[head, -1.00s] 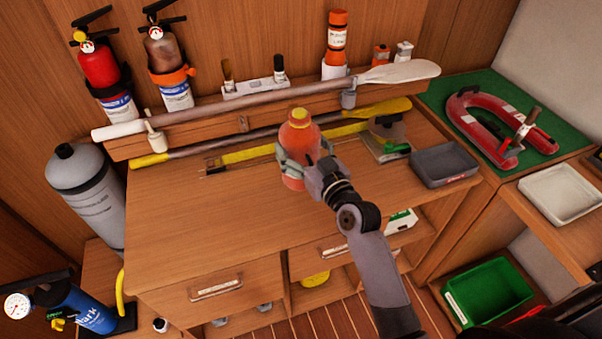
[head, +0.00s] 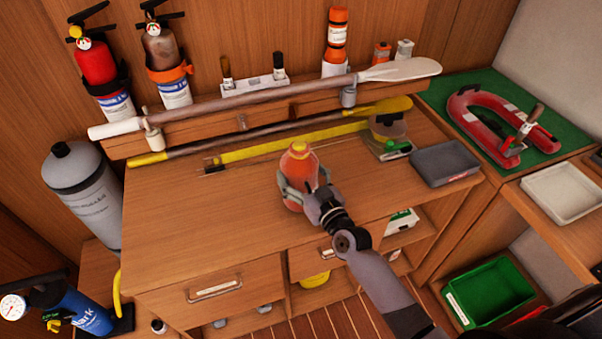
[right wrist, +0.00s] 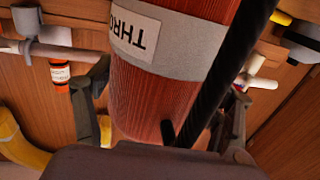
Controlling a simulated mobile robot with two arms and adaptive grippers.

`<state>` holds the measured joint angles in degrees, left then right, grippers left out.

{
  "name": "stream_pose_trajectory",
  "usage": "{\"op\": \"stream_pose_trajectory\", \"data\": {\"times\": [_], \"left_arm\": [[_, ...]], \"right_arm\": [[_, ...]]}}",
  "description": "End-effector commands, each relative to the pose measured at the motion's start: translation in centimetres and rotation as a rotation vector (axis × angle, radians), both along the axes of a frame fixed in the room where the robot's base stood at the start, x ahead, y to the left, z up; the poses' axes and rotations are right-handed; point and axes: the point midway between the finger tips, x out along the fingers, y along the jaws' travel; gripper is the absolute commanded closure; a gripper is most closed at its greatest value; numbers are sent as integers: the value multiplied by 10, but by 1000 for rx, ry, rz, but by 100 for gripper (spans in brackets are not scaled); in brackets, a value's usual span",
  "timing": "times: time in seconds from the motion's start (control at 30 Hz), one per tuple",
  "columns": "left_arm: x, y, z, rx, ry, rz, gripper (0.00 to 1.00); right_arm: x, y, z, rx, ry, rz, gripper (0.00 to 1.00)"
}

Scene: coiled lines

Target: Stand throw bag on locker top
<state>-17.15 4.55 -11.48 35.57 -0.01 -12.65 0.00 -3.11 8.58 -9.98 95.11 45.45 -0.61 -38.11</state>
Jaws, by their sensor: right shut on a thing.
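The throw bag (head: 299,165) is an orange-red cylinder with a yellow top, upright or nearly so over the middle of the wooden locker top (head: 200,215). My right gripper (head: 297,190) is shut around its body from the front right. In the right wrist view the bag (right wrist: 165,95) fills the space between the fingers, with a grey band and a label reading "THRO" upside down. A dark strap crosses in front of it. I cannot tell whether its base touches the locker top. My left gripper is not in view.
Paddles (head: 270,100) and a yellow pole (head: 290,143) lie along the back. The left and front of the top are clear. A grey cylinder (head: 88,195) stands left.

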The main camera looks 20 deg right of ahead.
Motion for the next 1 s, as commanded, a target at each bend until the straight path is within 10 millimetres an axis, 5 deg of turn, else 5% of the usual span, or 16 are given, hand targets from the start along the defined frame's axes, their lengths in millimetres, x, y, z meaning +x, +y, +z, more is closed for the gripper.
{"op": "stream_pose_trajectory", "data": {"times": [0.1, 0.13, 0.4, 0.8, 1.0], "left_arm": [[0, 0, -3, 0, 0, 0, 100], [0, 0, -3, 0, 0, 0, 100], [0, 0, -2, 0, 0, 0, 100], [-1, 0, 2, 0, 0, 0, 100], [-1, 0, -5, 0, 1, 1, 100]], "right_arm": [[1, 0, -2, 1, -4, -1, 70], [0, 0, -3, 0, 0, 0, 23], [0, 0, -3, 0, 1, 0, 5], [0, 0, 2, 1, 0, 0, 4], [-30, -6, -3, -1, 3, 0, 4]]}}
